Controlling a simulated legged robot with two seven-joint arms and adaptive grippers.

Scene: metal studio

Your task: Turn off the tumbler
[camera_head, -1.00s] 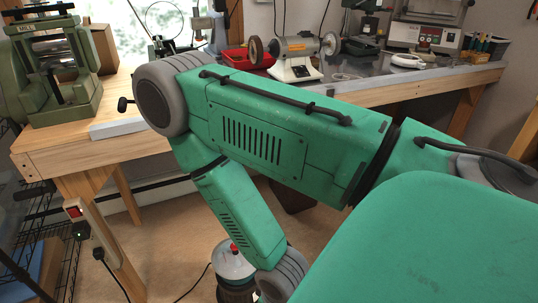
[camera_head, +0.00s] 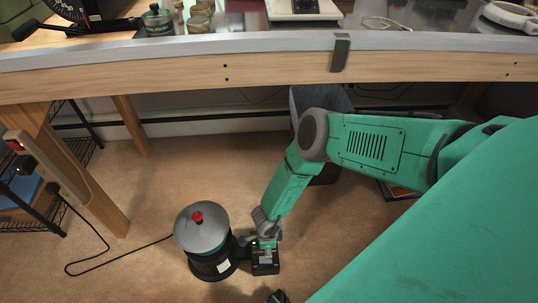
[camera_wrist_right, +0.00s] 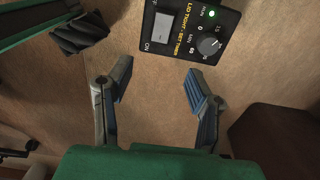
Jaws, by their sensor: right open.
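The tumbler (camera_head: 209,238) stands on the floor, a dark drum with a grey lid and red knob. A black control box (camera_head: 265,266) sits at its right side. My right gripper (camera_head: 266,247) is over that box. In the right wrist view the same control box (camera_wrist_right: 190,32) shows a lit green light, a dial and a grey rocker switch (camera_wrist_right: 163,27) marked ON at its lower end. Which way the rocker is pressed I cannot tell. My right gripper (camera_wrist_right: 160,87) is open and empty, its fingertips apart from the box.
A wooden workbench (camera_head: 200,78) runs across the back. A cord (camera_head: 120,262) runs from the tumbler toward a power strip (camera_head: 30,160) on the bench leg. A grey bin (camera_head: 322,98) stands under the bench. Floor left of the tumbler is clear except the cord.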

